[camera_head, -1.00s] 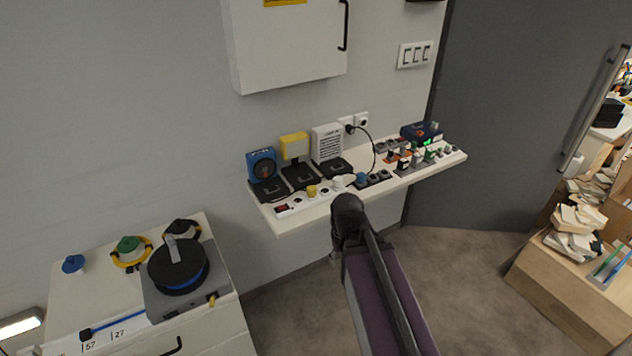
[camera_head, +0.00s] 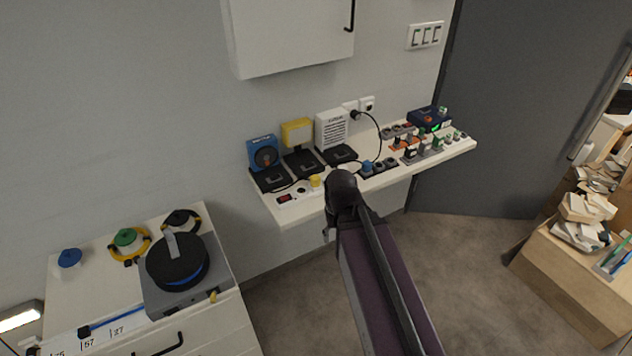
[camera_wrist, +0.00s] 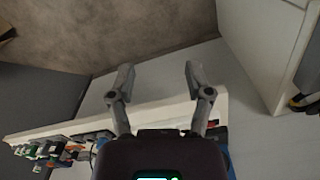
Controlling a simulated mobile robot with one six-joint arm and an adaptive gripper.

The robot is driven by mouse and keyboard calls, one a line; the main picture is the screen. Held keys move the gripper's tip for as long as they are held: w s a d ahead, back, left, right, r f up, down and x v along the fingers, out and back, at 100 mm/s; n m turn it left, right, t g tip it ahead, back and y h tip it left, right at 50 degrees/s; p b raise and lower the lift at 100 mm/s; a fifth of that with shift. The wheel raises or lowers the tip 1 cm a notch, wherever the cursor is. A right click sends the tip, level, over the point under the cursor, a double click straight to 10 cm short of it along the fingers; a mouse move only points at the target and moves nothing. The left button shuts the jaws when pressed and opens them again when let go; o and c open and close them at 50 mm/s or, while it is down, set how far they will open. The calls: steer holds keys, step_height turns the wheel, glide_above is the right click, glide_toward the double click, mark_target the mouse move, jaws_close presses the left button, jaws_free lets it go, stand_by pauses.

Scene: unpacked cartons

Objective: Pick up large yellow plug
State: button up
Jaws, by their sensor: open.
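A small yellow plug (camera_head: 315,181) stands near the front edge of the white wall shelf (camera_head: 293,215), left of my arm's end in the head view. It is the only yellow plug I can make out on the shelf, and I cannot judge its size well. My gripper (camera_wrist: 160,75) is open and empty, its two fingers spread apart in the wrist view. The shelf's edge (camera_wrist: 165,112) crosses behind the fingers there. The yellow plug does not show in the wrist view. In the head view my arm mostly hides the gripper, which is apart from the plug.
A black cable (camera_head: 376,125) hangs to the right. A wall cabinet (camera_head: 290,35) overhangs the shelf. A cable reel (camera_head: 178,262) sits lower left. Floor in front is clear.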

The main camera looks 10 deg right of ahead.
steer(key=shift+o, duration=0.3)
steer(key=shift+w, duration=0.25)
step_height(320, 180, up, 8)
steer(key=n+p, duration=0.3)
steer(key=p, duration=0.5)
glide_above(316, 177)
steer(key=shift+w+a+r, duration=0.15)
steer(key=shift+a, duration=0.1)
step_height(316, 177, down, 9)
steer(key=b, duration=0.8)
steer(key=shift+r, duration=0.2)
steer(key=shift+f+b, duration=0.15)
steer(key=shift+b, duration=0.15)
steer(key=shift+d+f+b, duration=0.15)
steer(key=shift+f+b, duration=2.35)
